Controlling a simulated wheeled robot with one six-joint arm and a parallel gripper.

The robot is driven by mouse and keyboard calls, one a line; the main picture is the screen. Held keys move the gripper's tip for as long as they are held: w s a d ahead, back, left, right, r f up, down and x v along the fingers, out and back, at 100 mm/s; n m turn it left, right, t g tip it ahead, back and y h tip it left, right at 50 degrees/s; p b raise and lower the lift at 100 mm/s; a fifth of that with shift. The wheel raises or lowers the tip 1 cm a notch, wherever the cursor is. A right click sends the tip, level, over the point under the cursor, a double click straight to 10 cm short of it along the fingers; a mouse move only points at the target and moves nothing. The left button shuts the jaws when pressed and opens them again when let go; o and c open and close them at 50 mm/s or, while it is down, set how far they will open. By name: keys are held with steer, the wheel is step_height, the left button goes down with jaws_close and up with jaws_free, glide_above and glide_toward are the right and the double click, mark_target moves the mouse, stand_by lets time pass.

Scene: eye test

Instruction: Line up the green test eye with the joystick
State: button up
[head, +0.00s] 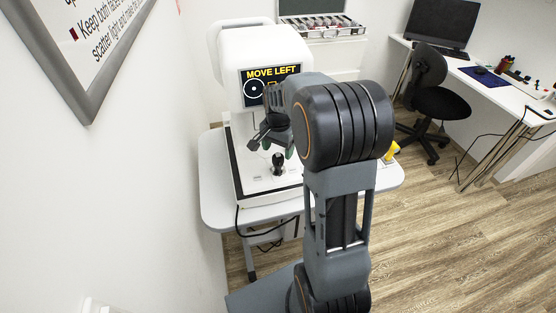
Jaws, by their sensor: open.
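The white eye test machine (262,47) stands on a small table at the left. Its screen (256,91) reads "MOVE LEFT" in yellow above a white ring with a dot; a yellow mark right of the ring is partly hidden by my arm. The black joystick (278,160) stands upright on the machine's white base (252,180). My gripper (271,147) is open, just above and slightly left of the joystick, with nothing seen between its fingers. I cannot tell whether they touch the joystick. I cannot make out the green test eye; my arm hides the machine's right side.
The table (215,187) has a yellow object (392,151) at its right edge. A cable (262,233) hangs below its front. A wall with a framed sign (100,50) is close on the left. A chair (432,100) and desk (510,88) stand right; the wooden floor (450,240) is clear.

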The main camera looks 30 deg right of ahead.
glide_above(271, 176)
steer(key=d, duration=0.3)
steer(key=shift+w+f, duration=0.25)
steer(key=shift+f, duration=1.25)
steer(key=shift+w+f, duration=0.2)
steer(key=shift+f, duration=1.3)
steer(key=shift+c, duration=0.3)
steer(key=c, duration=0.9)
steer(key=shift+c, duration=0.2)
steer(key=shift+a, duration=0.1)
steer(key=shift+s+a, duration=0.2)
steer(key=shift+a, duration=0.45)
steer(key=shift+s+a, duration=0.15)
steer(key=shift+a, duration=0.55)
